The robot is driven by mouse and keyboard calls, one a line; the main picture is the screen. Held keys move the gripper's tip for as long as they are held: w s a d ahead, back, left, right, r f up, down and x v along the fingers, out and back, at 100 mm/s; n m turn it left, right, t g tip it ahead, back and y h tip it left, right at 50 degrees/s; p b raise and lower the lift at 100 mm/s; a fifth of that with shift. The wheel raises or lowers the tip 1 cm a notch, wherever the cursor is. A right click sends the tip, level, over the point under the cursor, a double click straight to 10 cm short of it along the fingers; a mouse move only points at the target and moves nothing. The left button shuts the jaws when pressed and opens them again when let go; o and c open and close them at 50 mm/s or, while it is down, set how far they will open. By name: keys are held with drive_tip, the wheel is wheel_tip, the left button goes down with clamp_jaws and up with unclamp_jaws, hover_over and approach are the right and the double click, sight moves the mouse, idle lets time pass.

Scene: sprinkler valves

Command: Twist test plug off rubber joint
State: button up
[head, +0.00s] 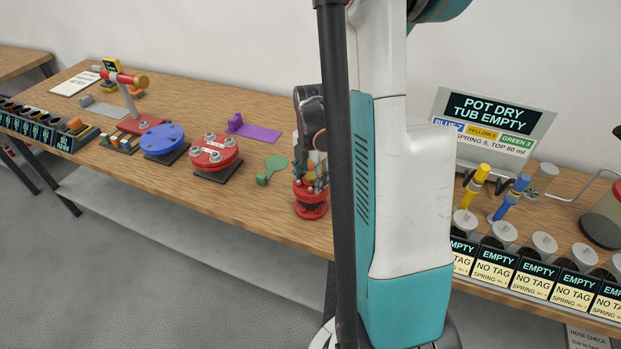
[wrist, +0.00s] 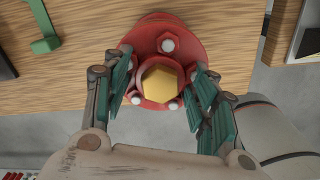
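The rubber joint (wrist: 192,35) is a red flanged piece with pale bolts, standing on the wooden bench. In the head view its red base (head: 310,210) shows below my gripper (head: 316,174). The test plug (wrist: 161,84) is a yellow hexagonal head set in a red collar at the joint's middle. In the wrist view my gripper (wrist: 163,82) has its teal-padded fingers spread on both sides of the plug, with gaps between pads and plug. In the head view my fingers and arm partly hide the plug and the joint's upper part.
A green tool (head: 272,170) lies left of the joint, and a red bolted flange (head: 214,152) and blue flange (head: 162,139) stand farther left. The bench's front edge is close to the joint. A second bench at right holds signs and several tagged fittings.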

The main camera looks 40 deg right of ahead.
sight(311, 175)
idle(0.3)
drive_tip(key=shift+r+p, duration=1.95)
drive_tip(key=shift+r, duration=1.1)
drive_tip(key=shift+c, duration=0.7)
drive_tip(key=shift+r+p, duration=0.3)
drive_tip(key=shift+r, duration=0.2)
drive_tip(key=shift+c, duration=0.2)
drive_tip(key=shift+f+b, duration=2.35)
drive_tip(key=shift+f, duration=1.25)
drive_tip(key=shift+c, duration=0.3)
